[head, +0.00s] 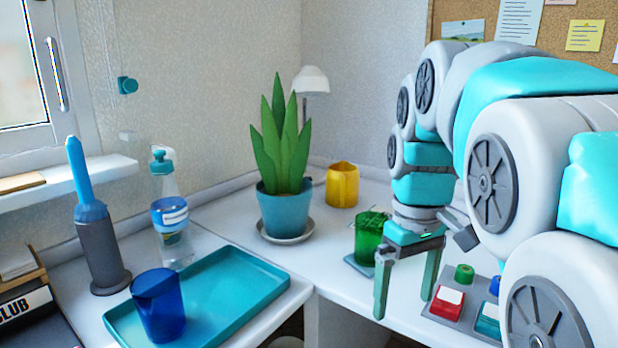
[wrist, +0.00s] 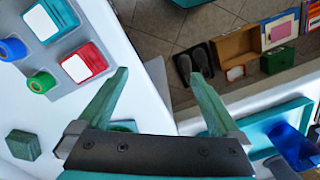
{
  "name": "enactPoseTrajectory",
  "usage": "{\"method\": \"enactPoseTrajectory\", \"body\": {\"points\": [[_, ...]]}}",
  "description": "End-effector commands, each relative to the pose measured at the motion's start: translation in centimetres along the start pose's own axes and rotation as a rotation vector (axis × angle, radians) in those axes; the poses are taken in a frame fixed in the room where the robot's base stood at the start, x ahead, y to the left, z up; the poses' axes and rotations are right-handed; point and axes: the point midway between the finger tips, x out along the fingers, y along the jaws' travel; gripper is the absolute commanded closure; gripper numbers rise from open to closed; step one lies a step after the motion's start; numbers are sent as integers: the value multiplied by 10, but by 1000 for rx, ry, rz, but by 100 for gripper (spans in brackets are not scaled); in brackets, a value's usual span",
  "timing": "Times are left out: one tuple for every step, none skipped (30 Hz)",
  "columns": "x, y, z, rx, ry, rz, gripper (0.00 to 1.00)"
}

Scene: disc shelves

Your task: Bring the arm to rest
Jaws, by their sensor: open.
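My gripper (head: 404,304) hangs from my arm at the right of the head view, fingers pointing down over the right-hand table near its front edge. Its two green fingers are spread apart with nothing between them. In the wrist view the gripper (wrist: 160,73) is also open and empty, with the table edge and the floor beyond the fingertips. My arm is bent and fills the right side of the head view.
Red (head: 446,304) and teal boxes with small discs sit on a grey tray right of the gripper. A potted plant (head: 285,212) and yellow cup (head: 342,186) stand behind. A blue cup (head: 158,304) is on a teal tray (head: 232,318) at left.

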Motion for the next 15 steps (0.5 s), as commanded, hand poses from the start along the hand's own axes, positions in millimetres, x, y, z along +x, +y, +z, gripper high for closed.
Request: {"method": "enactPoseTrajectory", "body": {"points": [[9, -4, 12, 27, -7, -4, 0], [16, -6, 18, 48, -12, -7, 0], [25, -9, 27, 75, -16, -9, 0], [33, -11, 34, 96, -22, -13, 0], [40, -14, 42, 117, -28, -15, 0], [50, -17, 51, 142, -31, -15, 0], [58, -20, 58, 161, -38, -17, 0], [66, -23, 66, 181, -43, -18, 0], [76, -27, 77, 206, -51, -19, 0], [84, -29, 84, 223, -52, -18, 0], [92, -32, 91, 241, -58, -19, 0], [103, -37, 102, 264, -69, -22, 0], [111, -40, 110, 280, -71, -21, 0], [119, -44, 118, 296, -76, -20, 0], [129, -48, 127, 316, -83, -20, 0]]}}
